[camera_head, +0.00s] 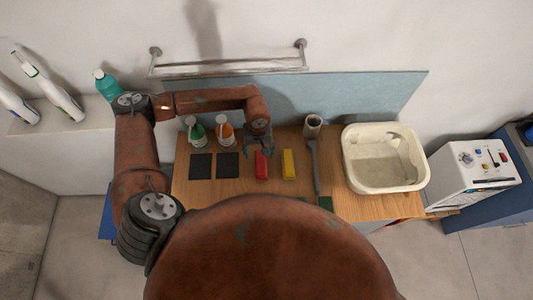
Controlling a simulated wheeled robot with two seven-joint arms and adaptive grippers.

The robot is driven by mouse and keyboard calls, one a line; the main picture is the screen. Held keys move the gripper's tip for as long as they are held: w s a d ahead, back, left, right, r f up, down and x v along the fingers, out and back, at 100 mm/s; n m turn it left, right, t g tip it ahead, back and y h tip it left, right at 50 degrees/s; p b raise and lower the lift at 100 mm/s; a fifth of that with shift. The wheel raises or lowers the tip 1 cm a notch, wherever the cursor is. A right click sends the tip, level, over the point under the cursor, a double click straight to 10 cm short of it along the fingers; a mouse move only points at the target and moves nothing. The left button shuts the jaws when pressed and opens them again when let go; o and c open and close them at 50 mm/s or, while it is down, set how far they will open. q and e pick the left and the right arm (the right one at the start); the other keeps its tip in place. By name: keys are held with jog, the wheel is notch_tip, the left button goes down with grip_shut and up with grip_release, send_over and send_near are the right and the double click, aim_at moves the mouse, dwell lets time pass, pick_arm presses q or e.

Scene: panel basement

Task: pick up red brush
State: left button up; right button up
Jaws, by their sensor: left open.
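A red block-shaped thing, which seems to be the red brush (261,165), lies on the wooden table (300,200) near its middle. My left gripper (258,149) is over the far end of the red brush, open, with its fingers pointing down. I cannot tell from this view how high it is above the brush. A yellow brush-like block (289,164) lies just to the right of the red one. My right gripper is not in view.
Two dark squares (214,166) lie left of the red brush, with spray bottles (224,132) behind them. A long grey tool (314,168), a cup (312,126) and a white basin (384,157) are to the right. A rail (230,67) runs along the wall.

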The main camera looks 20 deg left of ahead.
aim_at(261, 162)
pick_arm(q)
jog(key=shift+s+f, duration=0.45)
jog(key=shift+f, duration=0.3)
jog(key=f+p, duration=0.1)
jog(key=d+f+p, duration=0.1)
jog(key=f, duration=0.1)
jog(key=shift+w, duration=0.2)
notch_tip(261, 162, down, 2)
jog(key=shift+f+p, duration=0.15)
jog(key=shift+p, duration=0.35)
jog(key=shift+s+f, duration=0.1)
jog(key=shift+f, duration=0.2)
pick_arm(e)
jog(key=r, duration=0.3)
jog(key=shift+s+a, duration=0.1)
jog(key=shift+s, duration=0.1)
pick_arm(q)
jog(key=shift+c, duration=0.3)
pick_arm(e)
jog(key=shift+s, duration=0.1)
pick_arm(q)
jog(key=shift+a, duration=0.1)
jog(key=c, duration=1.4)
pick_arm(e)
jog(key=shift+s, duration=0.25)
